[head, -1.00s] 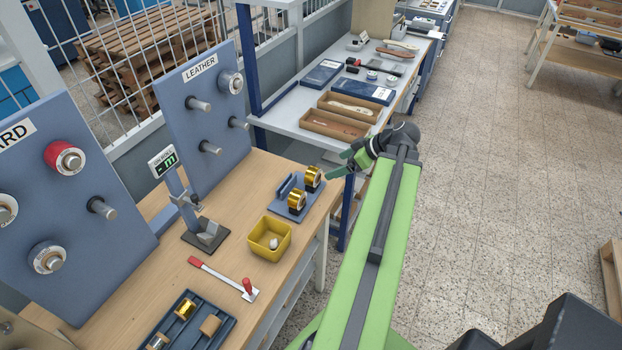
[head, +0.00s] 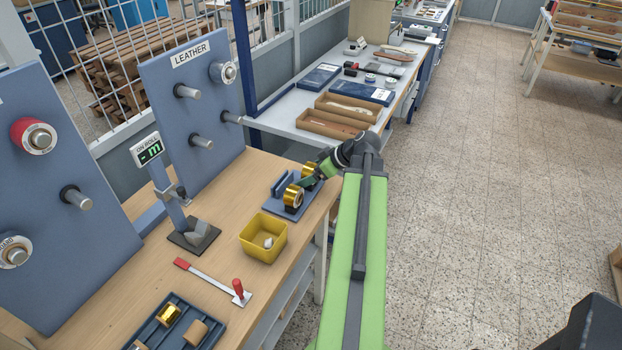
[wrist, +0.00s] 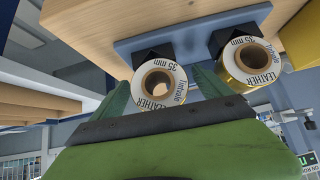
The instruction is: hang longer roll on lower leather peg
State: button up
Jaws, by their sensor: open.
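Two gold foil rolls stand on a blue stand (head: 270,206) at the bench's right edge: a near roll (head: 293,197) and a far roll (head: 308,171), partly covered by my gripper. In the wrist view both have white LEATHER 35 mm end labels. I cannot tell which is longer. My gripper (head: 311,183) is open at the stand. In the wrist view its fingers lie either side of one roll (wrist: 176,76); the other roll (wrist: 250,65) is outside them, at right. The blue LEATHER board (head: 165,75) has two bare lower pegs, left (head: 202,142) and right (head: 232,118).
The board's upper row has a bare peg (head: 187,92) and a roll (head: 224,72). A second board with rolls stands at left. Open floor lies right.

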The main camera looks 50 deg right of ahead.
aim_at(310, 164)
jog(key=shift+r, duration=0.1)
jog(key=shift+c, duration=0.3)
jog(key=c, duration=1.5)
jog(key=shift+r+p, duration=0.6)
jog(key=shift+p, duration=0.1)
notch_tip(310, 164, up, 4)
jog(key=p, duration=0.4)
jog(key=s+d+r+p, duration=0.1)
jog(key=s+d, duration=0.1)
jog(key=d, duration=0.1)
jog(key=s+d+r+p, duration=0.1)
jog(key=s+d, duration=0.1)
jog(key=s, duration=0.1)
jog(key=s+d+r+p, duration=0.1)
jog(key=s+d, duration=0.2)
jog(key=shift+d+r+p, duration=0.3)
jog(key=shift+d+p, duration=0.05)
